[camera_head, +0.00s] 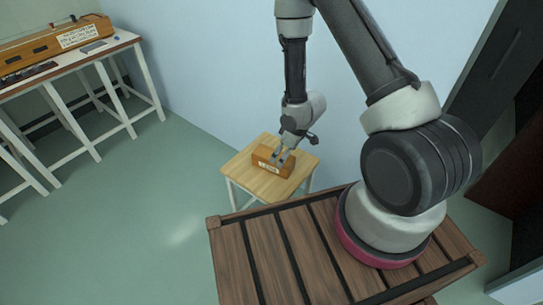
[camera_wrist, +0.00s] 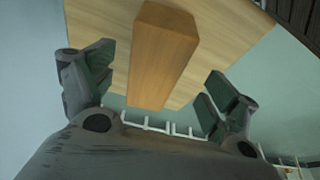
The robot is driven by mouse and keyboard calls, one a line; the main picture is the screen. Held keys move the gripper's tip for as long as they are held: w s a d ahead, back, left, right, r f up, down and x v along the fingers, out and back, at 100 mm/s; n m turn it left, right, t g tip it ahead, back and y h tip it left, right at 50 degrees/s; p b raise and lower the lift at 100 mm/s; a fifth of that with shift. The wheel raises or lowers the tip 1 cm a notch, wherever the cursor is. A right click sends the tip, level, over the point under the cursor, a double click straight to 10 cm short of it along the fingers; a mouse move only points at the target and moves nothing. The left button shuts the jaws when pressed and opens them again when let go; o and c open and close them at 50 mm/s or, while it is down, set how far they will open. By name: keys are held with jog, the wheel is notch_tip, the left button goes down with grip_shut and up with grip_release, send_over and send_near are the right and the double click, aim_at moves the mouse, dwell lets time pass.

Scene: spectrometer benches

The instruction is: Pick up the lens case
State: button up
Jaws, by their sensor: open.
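The lens case (camera_head: 264,161) is an orange-brown wooden box with a white label on its side. It sits on a small light-wood stool (camera_head: 251,185) with white legs. My gripper (camera_head: 283,158) is directly over the case in the head view. In the wrist view the case (camera_wrist: 160,55) lies lengthwise between the two open fingers of my gripper (camera_wrist: 158,100), with a gap on each side. Part of the case is hidden behind the fingers in the head view. I cannot tell the exact height of the fingertips against it.
A long bench (camera_head: 78,60) with white legs stands at the upper left and carries a long wooden instrument box (camera_head: 45,48). A blue-white wall (camera_head: 215,70) is close behind the stool. The green floor (camera_head: 130,200) left of the stool is clear.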

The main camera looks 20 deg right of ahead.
aim_at(261, 156)
jog(key=shift+w+a+r+t, duration=0.25)
jog(key=shift+w+a+t, duration=0.05)
jog(key=shift+w+a, duration=0.1)
jog(key=shift+w+a+f+y, duration=0.15)
jog(key=shift+w+y, duration=0.1)
jog(key=shift+y, duration=0.05)
jog(key=x, duration=0.7)
jog(key=shift+w+f, duration=0.15)
jog(key=c, duration=1.4)
jog(key=shift+o, duration=0.2)
